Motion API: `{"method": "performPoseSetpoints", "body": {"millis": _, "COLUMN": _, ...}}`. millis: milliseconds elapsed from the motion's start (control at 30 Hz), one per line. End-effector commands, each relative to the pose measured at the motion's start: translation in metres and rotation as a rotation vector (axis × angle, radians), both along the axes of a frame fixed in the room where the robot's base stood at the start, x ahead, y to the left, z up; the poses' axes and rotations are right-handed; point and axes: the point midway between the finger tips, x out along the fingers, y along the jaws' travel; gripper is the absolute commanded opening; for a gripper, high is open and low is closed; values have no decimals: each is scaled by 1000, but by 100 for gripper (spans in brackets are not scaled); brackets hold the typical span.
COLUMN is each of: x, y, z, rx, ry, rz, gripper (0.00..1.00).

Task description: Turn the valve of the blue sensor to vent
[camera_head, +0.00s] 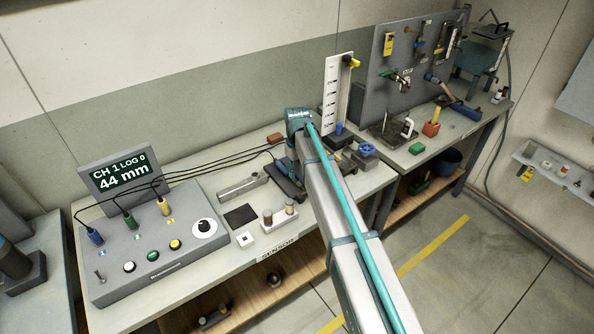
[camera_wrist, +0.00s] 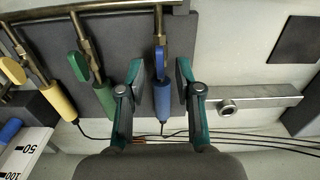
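In the wrist view, the blue sensor (camera_wrist: 164,108) hangs from a brass pipe. Its flat blue valve lever (camera_wrist: 161,58) lies about in line with the pipe. My gripper (camera_wrist: 160,82) is open, with one finger on each side of the blue sensor near the lever's lower end. Gaps show on both sides, so nothing seems gripped. To the left are the green sensor (camera_wrist: 104,98) with its tilted green lever (camera_wrist: 79,66), and the yellow sensor (camera_wrist: 58,100) with its yellow lever (camera_wrist: 13,70). In the head view, my arm hides the gripper and the blue sensor.
A metal bar (camera_wrist: 255,96) lies right of the gripper and dark cables run below it. In the head view, a console (camera_head: 150,245) with a display (camera_head: 124,177) reading "CH 1 LOG 0 44 mm" stands at left. A scale board (camera_head: 337,95) and pegboard (camera_head: 400,60) stand behind.

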Motion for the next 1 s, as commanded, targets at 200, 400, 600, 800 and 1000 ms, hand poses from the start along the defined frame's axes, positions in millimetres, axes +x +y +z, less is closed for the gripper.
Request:
{"method": "performPoseSetpoints", "body": {"millis": 200, "x": 0, "y": 0, "z": -12, "rx": 0, "ry": 0, "rz": 0, "gripper": 34}}
{"method": "performPoseSetpoints", "body": {"millis": 400, "x": 0, "y": 0, "z": -14, "rx": 0, "ry": 0, "rz": 0, "gripper": 34}}
{"method": "performPoseSetpoints", "body": {"millis": 600, "x": 0, "y": 0, "z": -13, "rx": 0, "ry": 0, "rz": 0, "gripper": 14}}
{"method": "performPoseSetpoints", "body": {"millis": 800, "x": 0, "y": 0, "z": -13, "rx": 0, "ry": 0, "rz": 0, "gripper": 0}}
{"method": "performPoseSetpoints", "body": {"millis": 1000, "x": 0, "y": 0, "z": -13, "rx": 0, "ry": 0, "rz": -6, "gripper": 0}}
